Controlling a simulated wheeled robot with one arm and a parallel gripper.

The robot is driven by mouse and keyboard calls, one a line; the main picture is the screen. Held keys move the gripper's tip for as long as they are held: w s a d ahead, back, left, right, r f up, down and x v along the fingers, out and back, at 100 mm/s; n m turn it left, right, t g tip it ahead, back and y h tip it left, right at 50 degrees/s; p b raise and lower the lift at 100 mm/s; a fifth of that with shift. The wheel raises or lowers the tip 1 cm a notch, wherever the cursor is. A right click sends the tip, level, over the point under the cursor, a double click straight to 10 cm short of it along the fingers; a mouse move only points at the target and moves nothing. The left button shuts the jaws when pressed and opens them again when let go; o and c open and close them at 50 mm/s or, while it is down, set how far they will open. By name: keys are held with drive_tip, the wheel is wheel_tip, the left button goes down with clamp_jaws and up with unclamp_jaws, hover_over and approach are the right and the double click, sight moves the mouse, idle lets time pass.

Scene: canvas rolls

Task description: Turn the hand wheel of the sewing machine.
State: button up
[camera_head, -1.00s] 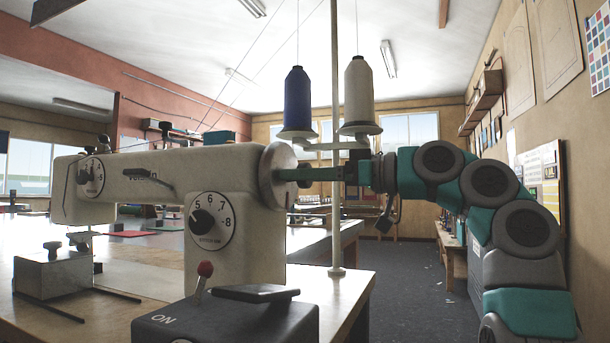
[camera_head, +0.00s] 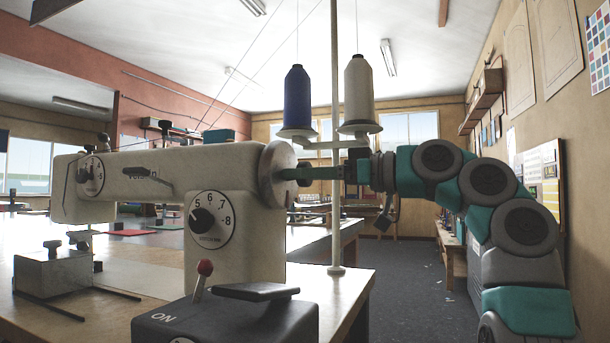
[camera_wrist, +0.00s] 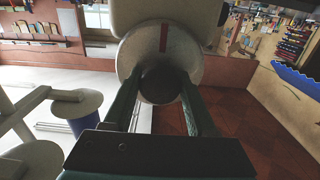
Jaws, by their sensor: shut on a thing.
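The sewing machine (camera_head: 235,170) is cream white and stands on the table at the left in the head view. Its hand wheel (camera_head: 276,155) is a pale grey disc on the right end of the arm, seen nearly edge-on. My gripper (camera_head: 288,174) reaches the wheel from the right. In the wrist view the green fingers of my gripper (camera_wrist: 160,92) are shut on the hub from both sides.
A blue thread cone (camera_head: 297,98) and a white one (camera_head: 358,92) stand on a pole rack (camera_head: 337,220) just behind my gripper. A dark box with a red-knobbed lever (camera_head: 203,270) is in front. The floor (camera_head: 410,275) to the right is open.

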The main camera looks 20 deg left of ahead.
drive_tip(key=shift+m+b, duration=0.5)
drive_tip(key=shift+m, duration=0.9)
drive_tip(key=shift+s+r+m, duration=0.1)
drive_tip(key=shift+m, duration=0.2)
idle(0.3)
drive_tip(key=shift+m+p, duration=0.35)
drive_tip(key=shift+m, duration=0.75)
idle(0.3)
